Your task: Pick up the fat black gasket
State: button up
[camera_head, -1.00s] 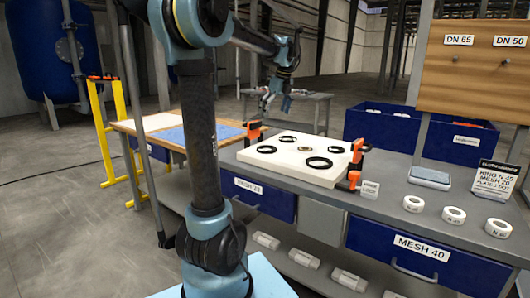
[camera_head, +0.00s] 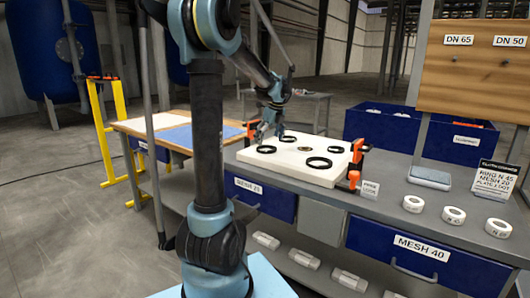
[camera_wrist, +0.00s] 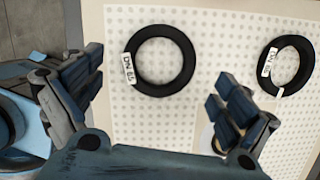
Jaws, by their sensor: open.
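Several black ring gaskets lie on a white perforated plate (camera_head: 290,172). In the wrist view, a thick black gasket (camera_wrist: 191,55) with a white tag reading DN 65 lies flat at the upper middle. A second black gasket (camera_wrist: 308,65), also with a white tag and a white mark on its lower rim, lies to the right. I cannot tell for sure which ring is the fattest. My gripper (camera_wrist: 153,92) is open and empty, its fingers on either side of and below the first gasket in the picture. In the head view my gripper (camera_head: 264,132) is above the plate's far left part.
Orange clamps (camera_head: 355,165) stand at the plate's edges. White labelled rings (camera_head: 454,215) and a sign (camera_head: 495,180) are on the bench to the right. Blue bins (camera_head: 385,125) stand behind. A small brass-coloured piece (camera_head: 304,149) sits mid-plate.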

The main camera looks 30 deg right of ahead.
jog(key=shift+x, duration=1.55)
jog(key=c, duration=1.1)
jog(key=shift+c, duration=0.2)
notch_tip(320, 180, up, 10)
